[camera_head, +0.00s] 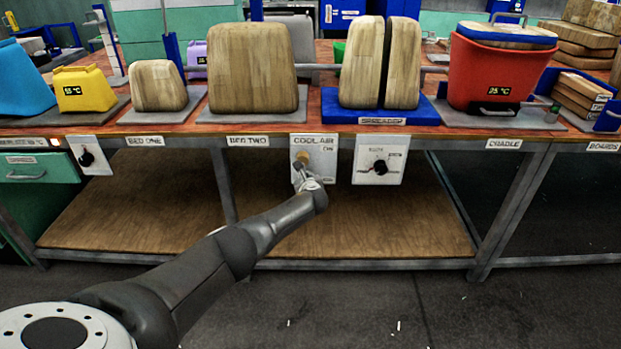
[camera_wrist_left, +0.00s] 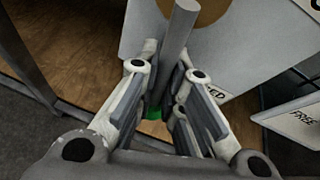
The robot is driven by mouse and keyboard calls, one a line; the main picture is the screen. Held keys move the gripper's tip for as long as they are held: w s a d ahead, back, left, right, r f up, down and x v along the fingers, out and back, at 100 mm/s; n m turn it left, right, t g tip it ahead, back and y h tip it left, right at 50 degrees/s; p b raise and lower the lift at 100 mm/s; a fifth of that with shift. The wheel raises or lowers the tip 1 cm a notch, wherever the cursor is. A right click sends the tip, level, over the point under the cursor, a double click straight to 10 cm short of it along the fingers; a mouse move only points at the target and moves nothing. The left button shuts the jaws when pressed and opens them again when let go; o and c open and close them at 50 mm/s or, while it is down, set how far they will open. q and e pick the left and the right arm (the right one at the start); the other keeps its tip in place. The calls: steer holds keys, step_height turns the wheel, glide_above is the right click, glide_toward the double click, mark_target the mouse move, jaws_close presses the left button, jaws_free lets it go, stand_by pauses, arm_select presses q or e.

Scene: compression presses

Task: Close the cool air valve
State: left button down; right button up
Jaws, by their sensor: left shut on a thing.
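The cool air valve is on a white panel (camera_head: 325,165) labelled COOL AIR, hung below the table's front edge. It has a round brass-coloured hub (camera_head: 302,158). In the left wrist view a grey lever (camera_wrist_left: 180,30) runs from near the hub (camera_wrist_left: 205,8) down between my fingers. My left gripper (camera_head: 303,178) is at the lower left of the panel, also seen in the left wrist view (camera_wrist_left: 165,100), shut on the lever. A bit of green (camera_wrist_left: 153,112) shows between the fingers. A label on the panel ends in "ED"; its start is hidden. My right gripper is out of view.
A second panel with a black knob (camera_head: 380,167) hangs close to the right. Table legs (camera_head: 222,185) and a low wooden shelf (camera_head: 380,225) are behind my arm. The tabletop above holds wooden blocks (camera_head: 252,68) and a red bucket (camera_head: 490,75).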

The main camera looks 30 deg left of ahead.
arm_select(q)
steer(key=shift+s+a+f+m+y, duration=0.2)
steer(key=shift+s+a+m+y, duration=0.2)
steer(key=shift+m, duration=0.2)
steer(key=shift+a, duration=0.15)
steer(key=c, duration=1.8)
jaws_free()
steer(key=shift+v, duration=6)
steer(key=shift+w, duration=0.1)
